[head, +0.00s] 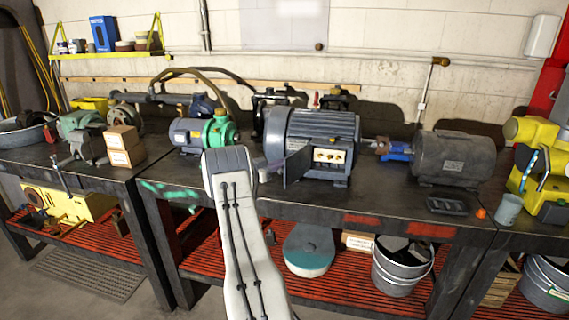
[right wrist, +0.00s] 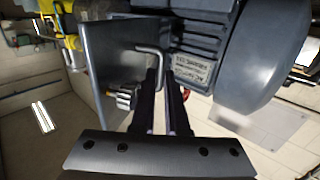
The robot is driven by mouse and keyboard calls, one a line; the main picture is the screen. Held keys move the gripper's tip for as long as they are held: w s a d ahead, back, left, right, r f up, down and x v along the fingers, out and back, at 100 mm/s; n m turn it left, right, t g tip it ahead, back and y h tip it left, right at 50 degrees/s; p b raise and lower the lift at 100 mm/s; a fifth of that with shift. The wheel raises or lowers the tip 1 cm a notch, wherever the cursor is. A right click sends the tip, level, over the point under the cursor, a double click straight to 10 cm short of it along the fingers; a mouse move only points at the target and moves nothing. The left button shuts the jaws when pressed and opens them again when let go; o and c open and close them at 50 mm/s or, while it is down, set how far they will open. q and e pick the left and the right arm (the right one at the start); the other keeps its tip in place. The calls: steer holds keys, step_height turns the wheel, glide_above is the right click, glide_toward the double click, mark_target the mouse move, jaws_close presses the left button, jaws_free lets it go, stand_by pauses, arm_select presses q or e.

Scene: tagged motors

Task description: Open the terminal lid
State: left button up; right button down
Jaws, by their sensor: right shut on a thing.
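The large blue-grey motor (head: 312,130) stands on the bench in the middle of the head view. Its terminal box is open at the front and shows a pale inside with brass-coloured terminals (head: 329,156). The terminal lid (head: 298,166) stands swung out at the box's left side; in the right wrist view it is a flat grey plate (right wrist: 112,65). My right gripper (head: 268,167) is left of the lid. In the right wrist view its fingers (right wrist: 163,95) are shut on the lid's bent rod handle (right wrist: 150,51). My left gripper is out of view.
A smaller blue-grey motor with a green pump (head: 219,132) stands close on the left. A dark grey motor (head: 454,158) with a blue coupling is on the right, with a black tray (head: 447,206) before it. Cardboard boxes (head: 124,148) sit farther left.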

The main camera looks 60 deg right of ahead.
steer(key=shift+w+d+r+t, duration=0.25)
steer(key=shift+d+r+t, duration=0.05)
steer(key=shift+r, duration=0.1)
steer(key=c, duration=1)
jaws_free()
steer(key=shift+f, duration=0.1)
steer(key=shift+o, duration=0.4)
steer(key=shift+d, duration=0.15)
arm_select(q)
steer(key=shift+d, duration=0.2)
arm_select(e)
steer(key=shift+w+f, duration=0.1)
arm_select(q)
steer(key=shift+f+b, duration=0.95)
steer(key=shift+b, duration=0.1)
arm_select(e)
steer(key=v, duration=1)
steer(key=shift+a+f, duration=0.25)
steer(key=shift+a, duration=0.1)
